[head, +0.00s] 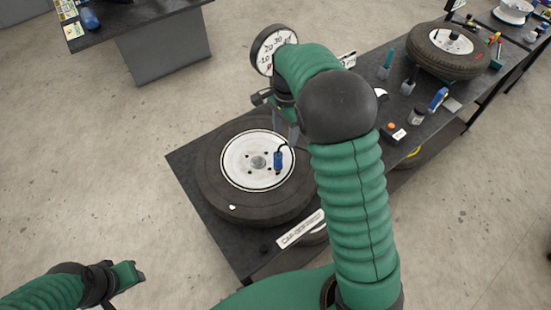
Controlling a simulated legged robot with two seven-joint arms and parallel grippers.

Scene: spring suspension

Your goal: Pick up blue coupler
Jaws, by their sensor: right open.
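The blue coupler (278,160) stands upright over the white hub of a tyre (221,193) lying flat on the dark table. A thin black hose curves off its right side. My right gripper (285,136) points down just above the coupler, with its grey fingers apart and nothing visibly held. The arm's wrist hides part of it, and I cannot tell whether the fingers touch the coupler. My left gripper (136,274) is at the lower left, over the floor and away from the table. Its jaws are too small to read.
A round dial gauge (270,50) shows behind my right wrist. To the right are a small box with an orange button (393,132), a grey cup (417,115) and another tyre (448,52). A label strip (300,228) lies at the near edge. Floor left of the table is clear.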

